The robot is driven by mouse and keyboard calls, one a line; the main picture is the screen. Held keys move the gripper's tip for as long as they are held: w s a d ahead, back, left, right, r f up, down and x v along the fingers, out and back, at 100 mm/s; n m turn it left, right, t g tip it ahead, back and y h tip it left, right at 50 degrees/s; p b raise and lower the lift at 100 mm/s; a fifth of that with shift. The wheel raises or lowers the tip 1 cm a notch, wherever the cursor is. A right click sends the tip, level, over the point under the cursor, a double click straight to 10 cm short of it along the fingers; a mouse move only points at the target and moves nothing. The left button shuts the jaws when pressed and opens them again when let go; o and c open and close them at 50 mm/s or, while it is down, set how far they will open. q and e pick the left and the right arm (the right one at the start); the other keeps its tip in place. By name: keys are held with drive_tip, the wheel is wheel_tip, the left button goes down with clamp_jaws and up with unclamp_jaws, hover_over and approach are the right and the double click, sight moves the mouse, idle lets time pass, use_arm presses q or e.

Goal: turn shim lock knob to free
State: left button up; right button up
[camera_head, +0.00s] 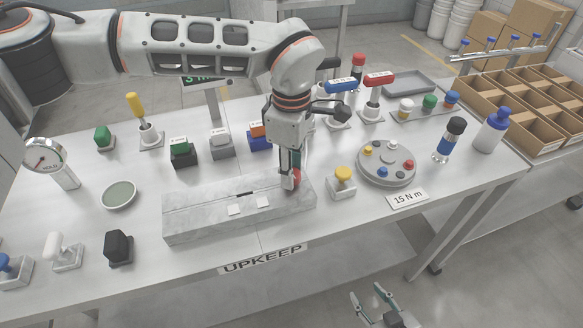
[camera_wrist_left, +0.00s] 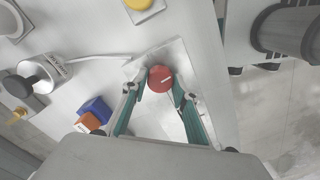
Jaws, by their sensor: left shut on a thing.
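The red round knob (camera_wrist_left: 160,77) sits at the end of a pale grey block, and a small white line on its face points to the right in the left wrist view. In the head view the knob (camera_head: 296,177) is mostly hidden behind my gripper at the right end of the long grey block (camera_head: 190,215). My left gripper (camera_head: 290,182) comes down from above with its fingers on either side of the knob, shut on it; its green fingers also show in the left wrist view (camera_wrist_left: 157,90). My right gripper (camera_head: 366,293) hangs low in front of the table, its fingers apart and empty.
A yellow-topped button (camera_head: 343,175) stands close right of the block, with a round grey plate of coloured knobs (camera_head: 387,163) beyond. Black, grey and blue blocks (camera_head: 221,143) stand behind. Two white labels (camera_head: 234,210) lie on the long block.

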use_arm(q)
drive_tip(key=n, duration=0.8)
drive_tip(key=shift+n, duration=0.4)
drive_tip(key=n, duration=0.3)
drive_tip(key=shift+n, duration=2.3)
drive_tip(key=o, duration=1.1)
wheel_tip(320, 180, up, 12)
